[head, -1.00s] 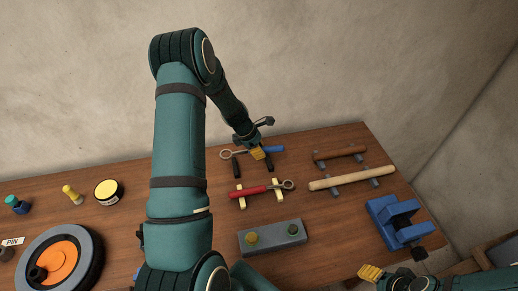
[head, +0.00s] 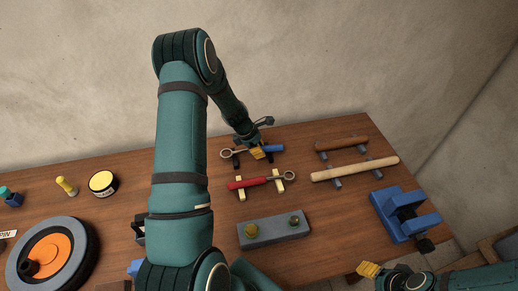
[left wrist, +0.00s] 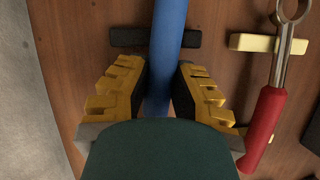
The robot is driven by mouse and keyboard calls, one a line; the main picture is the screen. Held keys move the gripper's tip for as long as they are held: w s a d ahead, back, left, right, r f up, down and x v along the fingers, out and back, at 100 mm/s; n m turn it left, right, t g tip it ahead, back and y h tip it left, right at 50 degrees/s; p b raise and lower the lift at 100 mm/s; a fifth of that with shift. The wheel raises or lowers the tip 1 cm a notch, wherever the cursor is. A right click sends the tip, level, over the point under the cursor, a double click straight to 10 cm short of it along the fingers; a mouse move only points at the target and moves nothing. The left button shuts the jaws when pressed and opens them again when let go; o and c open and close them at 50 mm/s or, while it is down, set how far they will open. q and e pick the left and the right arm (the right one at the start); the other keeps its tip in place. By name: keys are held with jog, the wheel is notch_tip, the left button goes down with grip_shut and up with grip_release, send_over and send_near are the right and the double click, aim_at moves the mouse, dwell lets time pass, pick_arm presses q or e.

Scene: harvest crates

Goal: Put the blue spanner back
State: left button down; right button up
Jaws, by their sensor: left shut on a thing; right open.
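The blue spanner (head: 273,148) has a metal ring end and a blue handle. It lies across two black rests (head: 238,162) at the back of the bench; I cannot tell whether it touches them. My left gripper (head: 257,153) is shut on its handle. In the left wrist view, the blue handle (left wrist: 168,40) runs between the yellow-padded fingers (left wrist: 158,90) and crosses over a black rest (left wrist: 128,37). My right gripper (head: 368,270) is open and empty at the lower right, beyond the bench's front edge.
A red spanner (head: 248,183) lies on yellow rests just in front. Wooden handles (head: 355,168) on grey rests, a blue vice (head: 402,215) and a grey block with knobs (head: 273,232) are to the right and front. A wheel (head: 85,258) and tin (head: 102,183) are left.

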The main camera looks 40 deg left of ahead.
pick_arm(q)
jog(key=shift+f, duration=0.1)
jog(key=c, duration=0.9)
grip_release()
jog(key=shift+o, duration=0.2)
jog(key=v, duration=1.2)
jog(key=shift+f, duration=0.1)
